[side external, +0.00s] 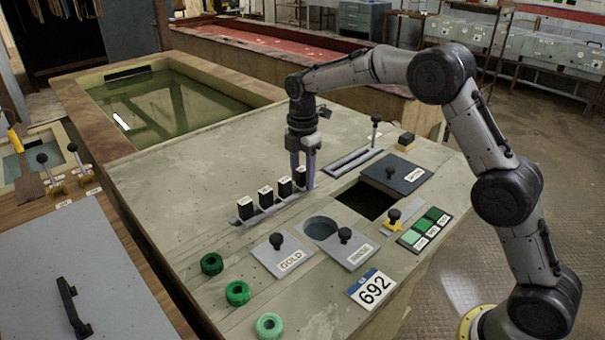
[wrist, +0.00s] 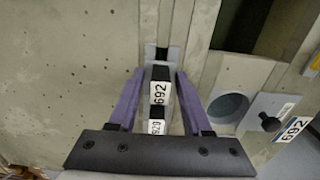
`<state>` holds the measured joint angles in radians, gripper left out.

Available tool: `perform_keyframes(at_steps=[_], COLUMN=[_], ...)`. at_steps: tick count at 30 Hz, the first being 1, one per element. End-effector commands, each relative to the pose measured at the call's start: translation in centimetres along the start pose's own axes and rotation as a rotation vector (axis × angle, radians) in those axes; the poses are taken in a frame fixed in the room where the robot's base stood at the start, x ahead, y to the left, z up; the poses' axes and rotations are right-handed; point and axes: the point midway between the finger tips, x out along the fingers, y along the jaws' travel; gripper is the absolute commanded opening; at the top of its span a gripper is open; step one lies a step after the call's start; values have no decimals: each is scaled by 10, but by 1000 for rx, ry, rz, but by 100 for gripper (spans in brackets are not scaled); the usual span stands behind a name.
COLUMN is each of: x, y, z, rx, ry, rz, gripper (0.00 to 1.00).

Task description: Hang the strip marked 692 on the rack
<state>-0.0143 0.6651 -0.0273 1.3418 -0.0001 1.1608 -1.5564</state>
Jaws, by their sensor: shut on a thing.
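A black strip with a white label reading 692 (wrist: 160,92) is between my gripper's purple fingers (wrist: 160,75) in the wrist view. My gripper (side external: 303,183) is shut on it at the right end of a row of black strips in the side view. The row stands in a grey slotted rail (side external: 240,222). Another labelled strip (wrist: 156,127) is close beside the held one; its number is hard to read. I cannot tell whether the held strip has left the rail. Which fixture is the rack is not clear.
A 692 card (side external: 371,289) lies at the front edge. Lids marked GOLD (side external: 283,255) and another lid (side external: 350,249) lie near a round hole (side external: 320,228). A square opening (side external: 367,201), a knobbed slotted fixture (side external: 355,160) and green rings (side external: 238,293) are also on the bench.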

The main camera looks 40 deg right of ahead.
Motion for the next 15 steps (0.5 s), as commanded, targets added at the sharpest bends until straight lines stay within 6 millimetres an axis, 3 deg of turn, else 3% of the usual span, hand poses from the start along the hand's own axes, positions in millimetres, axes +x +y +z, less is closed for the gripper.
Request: perform_keyframes(at_steps=[11, 12, 15], x=[5, 5, 5], y=[0, 0, 0], z=[0, 0, 0], rx=[0, 0, 0], ry=[0, 0, 0], rz=[0, 0, 0], gripper=[9, 51, 69])
